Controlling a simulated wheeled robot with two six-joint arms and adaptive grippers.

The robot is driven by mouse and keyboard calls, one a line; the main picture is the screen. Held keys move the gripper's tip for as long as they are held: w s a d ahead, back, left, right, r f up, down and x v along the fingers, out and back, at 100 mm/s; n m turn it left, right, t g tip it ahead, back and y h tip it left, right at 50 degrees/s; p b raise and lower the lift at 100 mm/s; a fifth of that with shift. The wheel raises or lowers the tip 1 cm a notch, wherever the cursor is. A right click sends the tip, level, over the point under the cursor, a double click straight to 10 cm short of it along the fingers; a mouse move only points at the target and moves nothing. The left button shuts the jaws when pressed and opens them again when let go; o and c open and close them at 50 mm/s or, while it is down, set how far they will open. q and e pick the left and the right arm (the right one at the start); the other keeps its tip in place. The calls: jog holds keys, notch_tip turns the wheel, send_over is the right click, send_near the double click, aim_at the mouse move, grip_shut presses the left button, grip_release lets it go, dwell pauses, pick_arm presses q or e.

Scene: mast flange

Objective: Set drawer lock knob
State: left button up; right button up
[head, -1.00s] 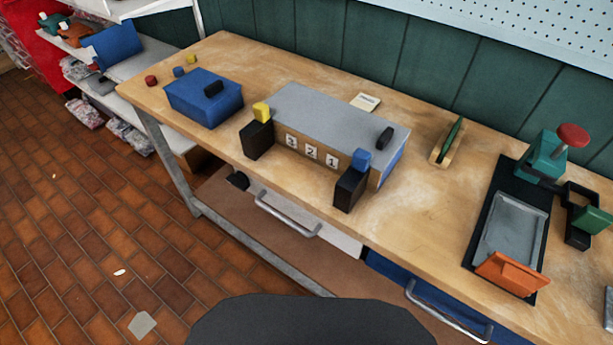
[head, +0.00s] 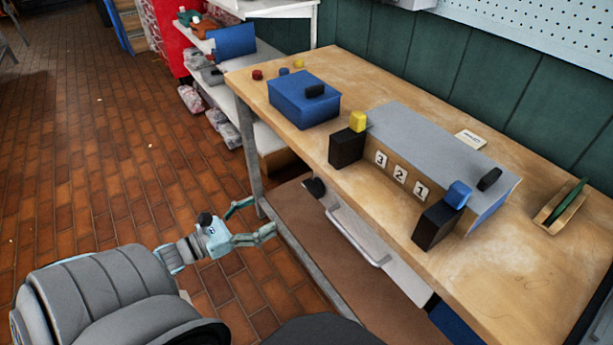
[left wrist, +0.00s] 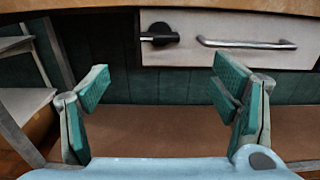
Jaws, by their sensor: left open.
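The black lock knob (head: 314,187) sits at the left end of the white drawer front (head: 402,274), under the tabletop. In the left wrist view the knob (left wrist: 160,35) is a dark disc with a bar pointing right, left of the metal drawer handle (left wrist: 258,43). My left gripper (head: 256,218) is open and empty. It is in front of the bench's left leg, left of and below the knob and apart from it. In the left wrist view its two teal fingers (left wrist: 160,88) are spread wide, with the knob above the gap. My right gripper is not in view.
The wooden bench top (head: 352,212) overhangs the drawer. A grey-topped box (head: 430,138) with number tiles and a blue box (head: 303,98) stand on it. A metal bench leg (head: 250,150) and a brown lower shelf (head: 300,225) are near the gripper.

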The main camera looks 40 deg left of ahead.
aim_at(309, 189)
pick_arm(q)
jog(key=b+x, duration=0.6)
jog(key=x, duration=0.7)
jog(key=shift+w, duration=0.25)
jog(key=shift+w+d+r, duration=0.1)
jog(key=shift+w+r, duration=0.05)
jog(key=shift+w, duration=0.2)
jog(key=c, duration=1.2)
